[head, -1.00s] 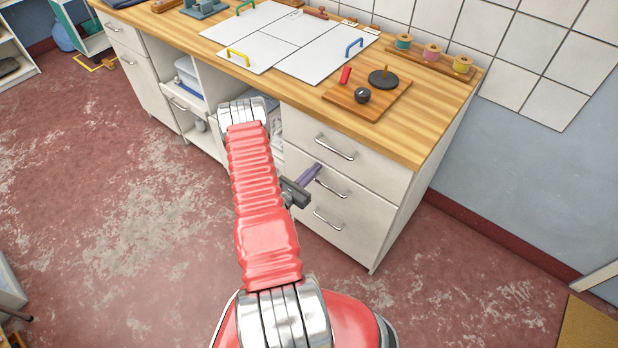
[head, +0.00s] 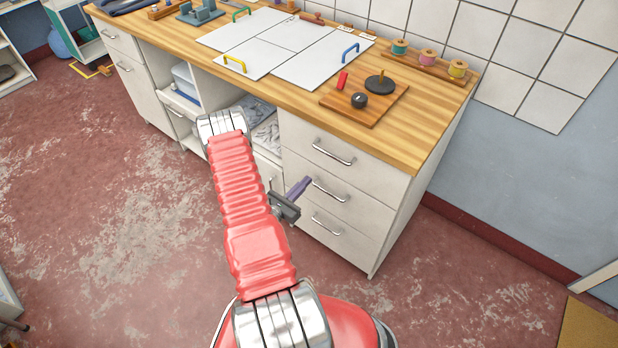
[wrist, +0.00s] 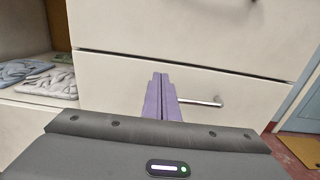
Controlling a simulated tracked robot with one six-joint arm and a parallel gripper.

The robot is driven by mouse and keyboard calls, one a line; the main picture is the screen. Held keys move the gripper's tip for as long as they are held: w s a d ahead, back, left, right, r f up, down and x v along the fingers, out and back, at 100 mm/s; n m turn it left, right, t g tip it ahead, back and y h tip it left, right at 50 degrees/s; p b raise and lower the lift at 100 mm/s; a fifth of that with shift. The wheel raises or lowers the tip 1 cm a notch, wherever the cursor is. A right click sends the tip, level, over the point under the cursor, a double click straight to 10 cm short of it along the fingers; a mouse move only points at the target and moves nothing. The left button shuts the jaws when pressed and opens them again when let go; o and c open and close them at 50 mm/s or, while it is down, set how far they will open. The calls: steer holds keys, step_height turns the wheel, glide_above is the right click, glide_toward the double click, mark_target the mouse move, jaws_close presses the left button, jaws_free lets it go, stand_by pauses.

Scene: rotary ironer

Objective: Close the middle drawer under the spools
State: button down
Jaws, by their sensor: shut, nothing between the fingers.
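The middle drawer (head: 355,207) is a white front with a silver bar handle (head: 331,191), between an upper and a lower drawer. It looks flush or nearly flush with its neighbours; a small gap would be hard to see. In the wrist view its front (wrist: 125,93) fills the middle, below a dark seam. My gripper (head: 307,181) has purple fingers, shut and empty. In the wrist view the fingertips (wrist: 162,78) point at the front beside the handle's left end; contact cannot be told.
The wooden counter (head: 430,115) overhangs the drawers and carries white panels (head: 285,45) and a board with dark knobs (head: 365,98). Open shelves with folded cloth (head: 265,135) lie left of the drawers.

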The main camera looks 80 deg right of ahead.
steer(key=v, duration=0.9)
stand_by(0.7)
